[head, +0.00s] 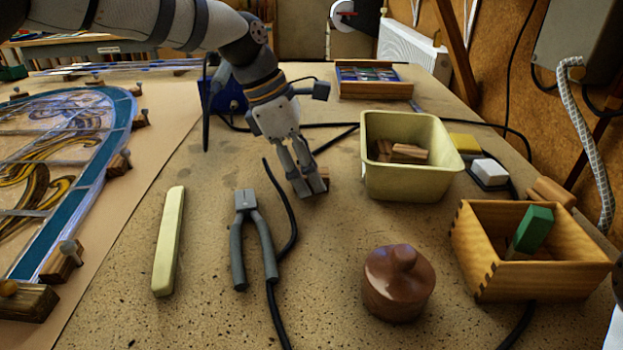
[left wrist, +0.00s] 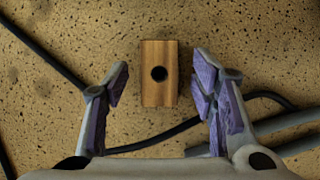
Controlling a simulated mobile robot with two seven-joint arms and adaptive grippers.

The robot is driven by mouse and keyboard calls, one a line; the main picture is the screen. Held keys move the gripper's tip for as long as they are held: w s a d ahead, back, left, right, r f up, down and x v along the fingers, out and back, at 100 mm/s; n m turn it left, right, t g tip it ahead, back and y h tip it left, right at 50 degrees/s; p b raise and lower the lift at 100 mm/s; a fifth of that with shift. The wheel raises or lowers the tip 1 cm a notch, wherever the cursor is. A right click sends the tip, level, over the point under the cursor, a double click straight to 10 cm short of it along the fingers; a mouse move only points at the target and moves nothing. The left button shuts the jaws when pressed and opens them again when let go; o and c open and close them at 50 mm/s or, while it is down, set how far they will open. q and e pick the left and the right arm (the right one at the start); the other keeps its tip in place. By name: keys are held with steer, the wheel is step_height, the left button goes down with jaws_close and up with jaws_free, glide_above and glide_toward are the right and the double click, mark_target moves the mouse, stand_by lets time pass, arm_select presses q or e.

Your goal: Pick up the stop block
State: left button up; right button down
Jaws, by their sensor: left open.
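The stop block (left wrist: 159,88) is a small wooden block with a dark round hole in its top. In the left wrist view it lies on the table between and slightly beyond the two fingers of my left gripper (left wrist: 160,95), with gaps on both sides. In the head view my left gripper (head: 309,190) is low over the table, and the stop block (head: 323,173) is mostly hidden behind its fingers. The left gripper is open and empty. My right gripper is not in view.
A black cable (head: 285,190) runs beside the block. Pliers (head: 250,235) and a pale bar (head: 169,240) lie nearer. A cream tub (head: 412,183) with wooden blocks stands just right of the gripper.

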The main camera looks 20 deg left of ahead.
arm_select(q)
steer(key=c, duration=1.2)
steer(key=shift+o, duration=0.2)
steer(key=shift+r, duration=0.15)
